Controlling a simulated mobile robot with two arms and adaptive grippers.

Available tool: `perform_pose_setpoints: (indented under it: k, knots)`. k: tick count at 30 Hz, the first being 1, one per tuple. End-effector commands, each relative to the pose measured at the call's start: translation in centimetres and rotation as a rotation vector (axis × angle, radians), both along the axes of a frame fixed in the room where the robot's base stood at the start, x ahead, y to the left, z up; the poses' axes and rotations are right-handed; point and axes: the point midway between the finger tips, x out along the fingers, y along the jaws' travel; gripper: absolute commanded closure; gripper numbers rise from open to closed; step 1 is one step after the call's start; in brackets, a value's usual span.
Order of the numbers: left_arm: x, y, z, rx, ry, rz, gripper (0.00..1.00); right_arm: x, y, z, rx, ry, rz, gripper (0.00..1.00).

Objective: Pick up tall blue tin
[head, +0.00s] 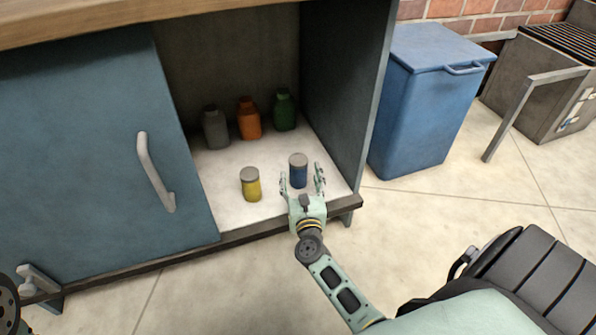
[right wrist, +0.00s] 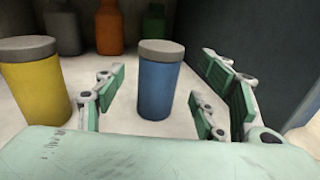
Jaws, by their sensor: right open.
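The blue tin (head: 299,173) stands upright on the white cabinet floor and has a grey lid. It also shows in the right wrist view (right wrist: 158,88), beyond and between my fingers. My right gripper (head: 302,180) is open, with its fingers pointing into the cabinet on either side of the tin's near part. I cannot tell whether any finger touches it. In the right wrist view the right gripper (right wrist: 160,98) shows its green pads spread apart.
A yellow tin (head: 250,184) stands close to the left of the blue one. Grey (head: 215,128), orange (head: 248,120) and green (head: 284,111) bottles stand behind. The cabinet's side wall (head: 345,90) is to the right, its blue door (head: 90,150) to the left. A blue bin (head: 420,110) stands outside.

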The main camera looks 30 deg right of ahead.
Motion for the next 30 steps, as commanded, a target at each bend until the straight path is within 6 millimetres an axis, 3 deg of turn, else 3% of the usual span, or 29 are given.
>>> perform_pose_setpoints:
  k: [8,17,30]
  knots:
    - [-0.9,-0.1,0.2,0.001,-0.034,0.001,0.60,3.6,-1.7,0.7,-0.001,-0.003,0.001,0.35]
    - [-1.1,-0.1,0.5,0.003,-0.039,0.002,0.60,4.1,-2.0,0.9,-0.003,-0.001,0.001,0.35]
    - [-1.1,-0.1,0.4,0.002,-0.038,0.001,0.60,4.1,-1.9,0.9,-0.003,-0.001,0.001,0.73]
